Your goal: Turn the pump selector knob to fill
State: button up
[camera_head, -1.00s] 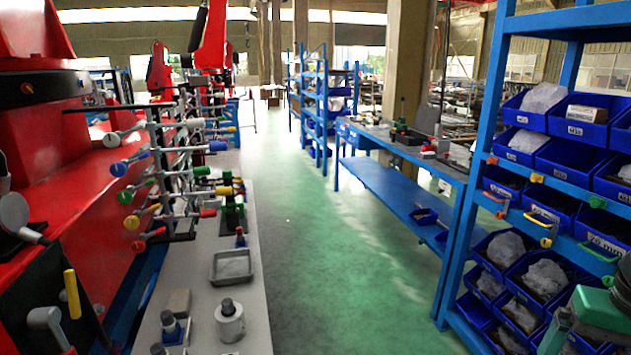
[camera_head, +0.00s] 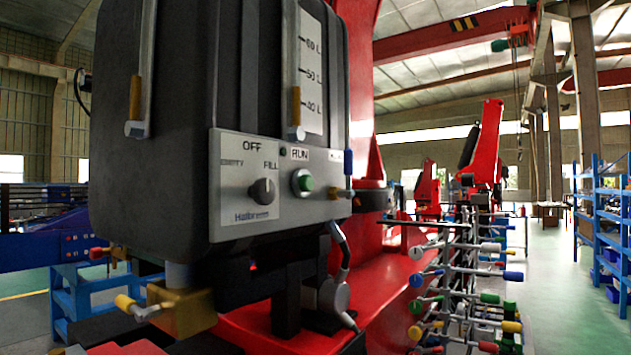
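The pump selector knob (camera_head: 263,191) is a small dark round knob on a light grey panel (camera_head: 238,215). The panel is on the front of a large dark grey tank (camera_head: 160,180). The panel reads OFF above the knob, EMPTY to its upper left and FILL to its upper right. The knob's ridge looks roughly upright, but I cannot tell surely which mark it points to. My gripper is not in view, and nothing touches the knob.
A green button (camera_head: 305,183) under a RUN label sits right of the knob. A yellow-handled brass valve (camera_head: 185,310) juts out below the tank. Red crane structure (camera_head: 390,270) stands behind. A rack of coloured levers (camera_head: 465,285) is at right, with open green floor (camera_head: 543,270) beyond.

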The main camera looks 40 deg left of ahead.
aim_at(263, 191)
jog(key=u, duration=1.4)
